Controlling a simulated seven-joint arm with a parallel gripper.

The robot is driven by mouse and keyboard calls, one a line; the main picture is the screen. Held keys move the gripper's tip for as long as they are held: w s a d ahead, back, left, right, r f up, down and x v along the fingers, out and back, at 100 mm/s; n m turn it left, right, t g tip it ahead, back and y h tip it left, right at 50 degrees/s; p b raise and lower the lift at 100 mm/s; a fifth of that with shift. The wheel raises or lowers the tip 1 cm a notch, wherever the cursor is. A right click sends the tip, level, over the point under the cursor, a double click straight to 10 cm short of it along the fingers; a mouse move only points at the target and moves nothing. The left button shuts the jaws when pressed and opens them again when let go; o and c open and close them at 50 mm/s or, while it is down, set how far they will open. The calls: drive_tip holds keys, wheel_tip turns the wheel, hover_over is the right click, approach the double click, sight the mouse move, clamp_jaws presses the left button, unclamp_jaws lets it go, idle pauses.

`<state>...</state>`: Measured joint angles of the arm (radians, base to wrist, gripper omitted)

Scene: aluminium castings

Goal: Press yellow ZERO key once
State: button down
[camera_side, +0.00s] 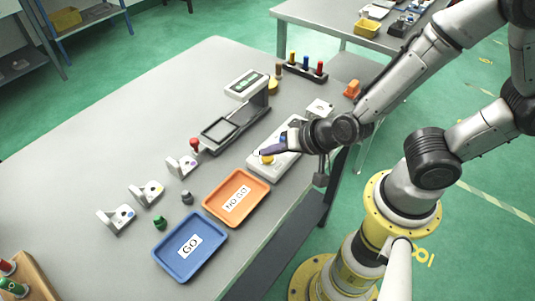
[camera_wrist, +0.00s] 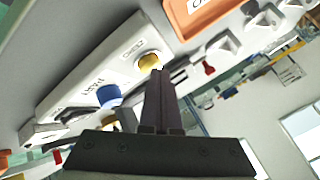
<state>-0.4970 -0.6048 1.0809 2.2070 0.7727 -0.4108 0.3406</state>
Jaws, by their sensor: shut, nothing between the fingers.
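The yellow ZERO key (camera_wrist: 149,61) is a round button on a white key box (camera_wrist: 92,72), with a label beside it. In the side view the yellow key (camera_side: 267,157) shows on the near part of the box (camera_side: 256,163). My gripper (camera_wrist: 158,73) is shut and empty, its fingertips right beside the yellow key in the wrist view. In the side view my gripper (camera_side: 264,151) is just over the key; I cannot tell whether it touches. A blue key (camera_wrist: 108,94) sits farther along the box, with its own label.
The orange NO GO tray (camera_side: 220,212) and blue GO tray (camera_side: 172,270) lie left of the box. White brackets (camera_side: 147,194), a red-topped piece (camera_side: 194,145) and a rack of coloured pegs (camera_side: 305,72) stand around.

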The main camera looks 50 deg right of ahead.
drive_tip(key=shift+r, duration=0.75)
drive_tip(key=shift+r, duration=2.5)
drive_tip(key=shift+d, duration=0.1)
wheel_tip(320, 180, up, 6)
drive_tip(key=m+t, duration=0.1)
drive_tip(key=t, duration=0.1)
hover_over(272, 159)
drive_tip(key=w+d, duration=0.2)
drive_tip(key=d, duration=0.1)
wheel_tip(272, 159, up, 8)
drive_tip(key=s+f+n+y, duration=0.1)
drive_tip(key=s+n, duration=0.1)
drive_tip(key=n, duration=0.1)
drive_tip(key=s+d+f+n+g+h, duration=0.1)
drive_tip(key=s+d+n+g, duration=0.1)
drive_tip(key=s, duration=0.4)
drive_tip(key=s+d+f+n+g+h, duration=0.1)
drive_tip(key=s+d+n+g, duration=0.2)
drive_tip(key=s, duration=0.4)
drive_tip(key=shift+s+d+f+n+g, duration=0.15)
drive_tip(key=shift+d+f+n+g, duration=0.15)
drive_tip(key=shift+d+n, duration=0.15)
